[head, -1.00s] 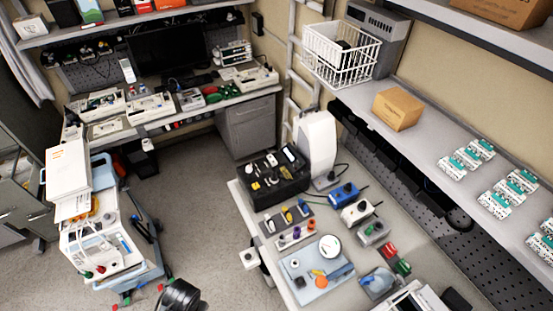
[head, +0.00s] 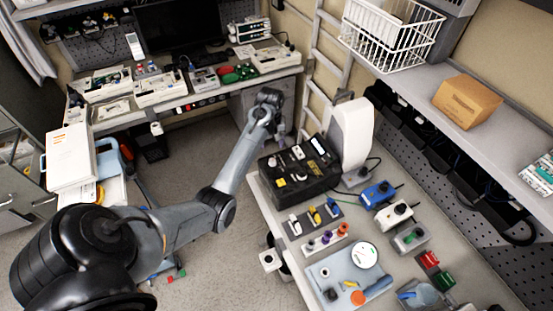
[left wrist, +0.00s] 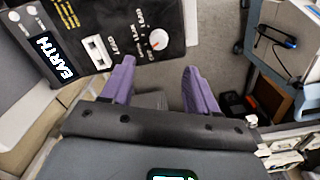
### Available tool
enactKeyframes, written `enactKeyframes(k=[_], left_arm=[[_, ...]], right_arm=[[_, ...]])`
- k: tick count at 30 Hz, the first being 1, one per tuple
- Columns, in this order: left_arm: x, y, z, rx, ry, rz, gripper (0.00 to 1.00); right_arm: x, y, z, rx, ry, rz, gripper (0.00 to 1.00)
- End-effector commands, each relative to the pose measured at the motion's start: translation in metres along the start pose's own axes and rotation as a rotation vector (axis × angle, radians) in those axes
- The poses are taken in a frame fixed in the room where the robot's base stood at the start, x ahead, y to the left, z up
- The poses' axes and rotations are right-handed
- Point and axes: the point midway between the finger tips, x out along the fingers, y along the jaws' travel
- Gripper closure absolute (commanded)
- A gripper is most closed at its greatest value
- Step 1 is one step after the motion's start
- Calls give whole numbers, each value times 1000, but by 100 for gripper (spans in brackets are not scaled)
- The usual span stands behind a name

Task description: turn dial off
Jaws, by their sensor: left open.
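A black instrument box (head: 300,180) stands at the far end of the right-hand bench, with several small fittings on its top. The left wrist view shows part of its panel (left wrist: 112,22), with white markings and the word EARTH. A round white dial (left wrist: 158,39) with a red mark sits on this panel. My left gripper (head: 281,131) is by the box's far edge. Its purple fingers (left wrist: 160,68) are open and empty, just short of the dial in the picture and apart from it. My right gripper is not in view.
A white upright device (head: 350,140) stands right behind the box. Small switch blocks (head: 315,219), a blue module (head: 377,194) and a light-blue tray (head: 335,280) cover the bench nearer me. A shelf with a wire basket (head: 393,35) overhangs on the right.

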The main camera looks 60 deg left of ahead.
Motion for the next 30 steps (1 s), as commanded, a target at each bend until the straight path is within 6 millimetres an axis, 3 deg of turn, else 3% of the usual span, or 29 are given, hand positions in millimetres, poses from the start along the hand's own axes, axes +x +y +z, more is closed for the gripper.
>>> enactKeyframes(k=[5,19,30], left_arm=[[15,2,0,1,-1,3,41],[86,2,0,1,0,3,41],[103,2,0,1,3,4,41]], right_arm=[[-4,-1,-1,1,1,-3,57],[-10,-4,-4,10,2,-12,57],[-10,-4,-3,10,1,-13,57]])
